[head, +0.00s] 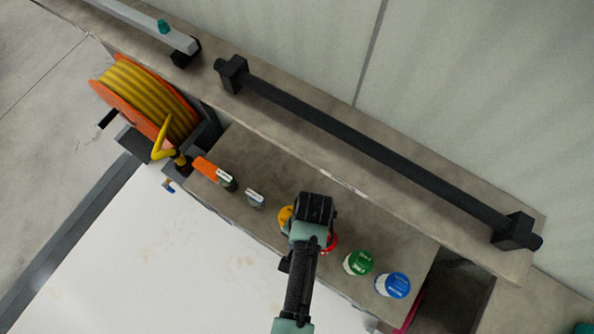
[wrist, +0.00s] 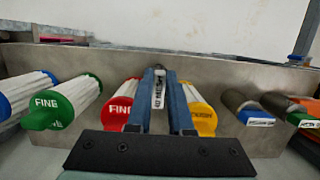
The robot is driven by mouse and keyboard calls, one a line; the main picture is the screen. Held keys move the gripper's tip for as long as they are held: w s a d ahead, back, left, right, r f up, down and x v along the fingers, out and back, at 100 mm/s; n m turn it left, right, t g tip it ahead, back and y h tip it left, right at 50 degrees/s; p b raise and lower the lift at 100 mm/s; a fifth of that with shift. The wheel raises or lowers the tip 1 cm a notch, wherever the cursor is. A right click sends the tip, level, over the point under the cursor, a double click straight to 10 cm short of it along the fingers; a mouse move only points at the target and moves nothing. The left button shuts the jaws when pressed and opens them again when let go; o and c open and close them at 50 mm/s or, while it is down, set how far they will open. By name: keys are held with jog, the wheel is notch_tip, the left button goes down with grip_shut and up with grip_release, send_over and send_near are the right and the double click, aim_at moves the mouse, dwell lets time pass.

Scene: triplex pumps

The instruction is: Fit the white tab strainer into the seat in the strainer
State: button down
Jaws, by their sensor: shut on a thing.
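My gripper (wrist: 166,74) stands in the middle of the wrist view. Its two blue-grey fingers are shut on a narrow piece with a white tab and dark lettering, which looks like the white tab strainer (wrist: 158,92). Most of its body is hidden by the fingers. In the head view my dark wrist covers the fingertips and the held piece, over the row of strainers on the grey bench. The red strainer (wrist: 121,105) is to the left and the yellow strainer (wrist: 199,112) to the right of my fingers. I cannot make out the seat in either view.
Green (head: 357,263) and blue (head: 393,285) strainers stand at the bench's right end. An orange reel (head: 120,93) with yellow hose and a long black bar (head: 370,155) lie behind.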

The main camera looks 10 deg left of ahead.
jog(key=shift+f, duration=0.15)
jog(key=c, duration=0.8)
grip_release()
